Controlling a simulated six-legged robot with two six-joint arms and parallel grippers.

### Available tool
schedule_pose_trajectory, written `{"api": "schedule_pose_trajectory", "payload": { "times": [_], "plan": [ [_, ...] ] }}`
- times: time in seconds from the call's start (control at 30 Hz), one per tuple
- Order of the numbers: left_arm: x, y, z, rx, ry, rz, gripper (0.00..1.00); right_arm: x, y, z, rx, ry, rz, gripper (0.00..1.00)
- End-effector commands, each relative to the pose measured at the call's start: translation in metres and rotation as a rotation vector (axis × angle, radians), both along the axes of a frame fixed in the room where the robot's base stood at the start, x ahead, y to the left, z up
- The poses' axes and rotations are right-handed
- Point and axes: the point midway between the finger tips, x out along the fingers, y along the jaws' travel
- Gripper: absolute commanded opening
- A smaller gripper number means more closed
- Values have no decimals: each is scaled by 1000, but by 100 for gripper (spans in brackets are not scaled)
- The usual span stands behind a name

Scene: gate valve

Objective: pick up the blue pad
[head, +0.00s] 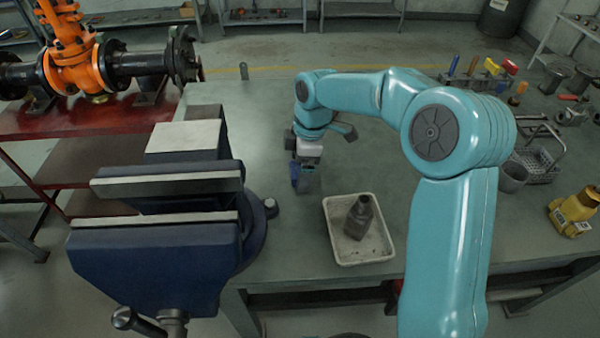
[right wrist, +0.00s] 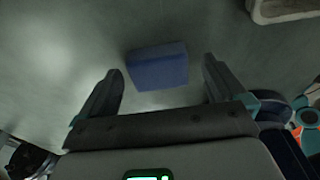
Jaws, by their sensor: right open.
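The blue pad (right wrist: 157,67) is a small block on the grey bench top. In the right wrist view it lies between the lines of my two fingertips, apart from both. In the head view a bit of its blue (head: 294,172) shows beside my right gripper (head: 306,184), which hides the rest. My right gripper, also in the right wrist view (right wrist: 163,72), is open and empty, pointing down at the pad. How high the fingertips are over the bench is hard to tell. My left gripper does not show.
A dark blue vise (head: 150,260) stands left of the pad. A white tray (head: 334,222) with a dark metal part (head: 358,216) is to the right, nearer the front edge. A wire basket (head: 540,150) and a yellow part (head: 574,211) are far right. The bench behind the gripper is mostly clear.

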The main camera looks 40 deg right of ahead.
Motion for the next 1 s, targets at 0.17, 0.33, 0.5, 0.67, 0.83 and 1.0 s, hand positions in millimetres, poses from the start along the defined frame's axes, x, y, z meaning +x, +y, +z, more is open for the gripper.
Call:
{"api": "schedule_pose_trajectory", "payload": {
  "times": [0.17,0.33,0.5,0.67,0.83,1.0],
  "plan": [
    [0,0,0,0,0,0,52,0,0,0,0,0,0,59],
    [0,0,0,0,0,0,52,0,0,0,0,0,1,38],
    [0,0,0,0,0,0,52,0,0,1,0,0,1,38],
    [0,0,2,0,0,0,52,1,0,11,0,-2,1,38],
    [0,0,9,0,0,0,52,1,0,42,-1,-6,0,38],
    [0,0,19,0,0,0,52,1,0,94,-1,-8,0,38]
  ]
}}
